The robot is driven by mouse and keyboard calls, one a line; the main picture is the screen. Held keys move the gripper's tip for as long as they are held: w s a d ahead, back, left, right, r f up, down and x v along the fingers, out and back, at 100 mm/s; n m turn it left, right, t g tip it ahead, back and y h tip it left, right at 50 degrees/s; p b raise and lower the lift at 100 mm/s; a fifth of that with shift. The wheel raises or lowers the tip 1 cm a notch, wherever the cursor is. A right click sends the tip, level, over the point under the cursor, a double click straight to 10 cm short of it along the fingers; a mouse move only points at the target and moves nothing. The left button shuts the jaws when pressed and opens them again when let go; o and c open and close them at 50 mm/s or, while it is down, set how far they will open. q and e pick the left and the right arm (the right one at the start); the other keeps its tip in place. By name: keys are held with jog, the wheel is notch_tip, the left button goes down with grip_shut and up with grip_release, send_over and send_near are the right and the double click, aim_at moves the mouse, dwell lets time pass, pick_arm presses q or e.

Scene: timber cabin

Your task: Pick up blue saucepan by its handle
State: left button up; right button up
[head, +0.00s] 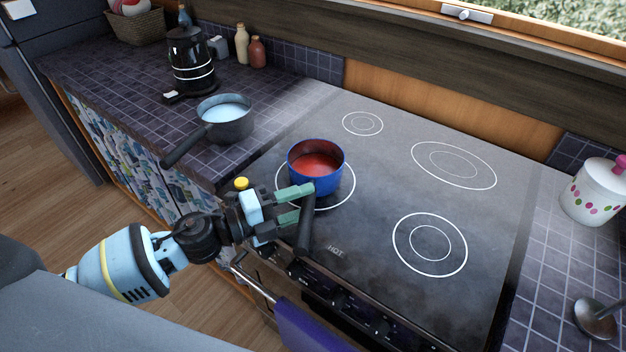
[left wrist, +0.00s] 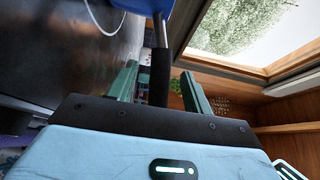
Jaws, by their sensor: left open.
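The blue saucepan (head: 327,183) with red contents stands on the front left burner ring of the stove in the head view. Its black handle (head: 305,228) points toward the stove's front edge. My left gripper (head: 299,205) is open at the handle. In the left wrist view the dark handle (left wrist: 160,75) shows between the two green fingers (left wrist: 158,88), with a visible gap to the right finger. Part of the blue pan (left wrist: 145,6) shows at the top of that view. My right gripper is not in view.
A grey saucepan (head: 228,126) with pale contents stands on the tiled counter (head: 110,75) at left, near a black kettle (head: 190,62). A spotted white jar (head: 594,192) and a ladle (head: 596,316) are at right. A purple cloth (head: 309,329) hangs at the stove front.

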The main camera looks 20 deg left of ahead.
pick_arm(q)
jog(key=shift+x, duration=1.05)
jog(key=shift+s, duration=0.1)
grip_shut()
jog(key=shift+r, duration=0.15)
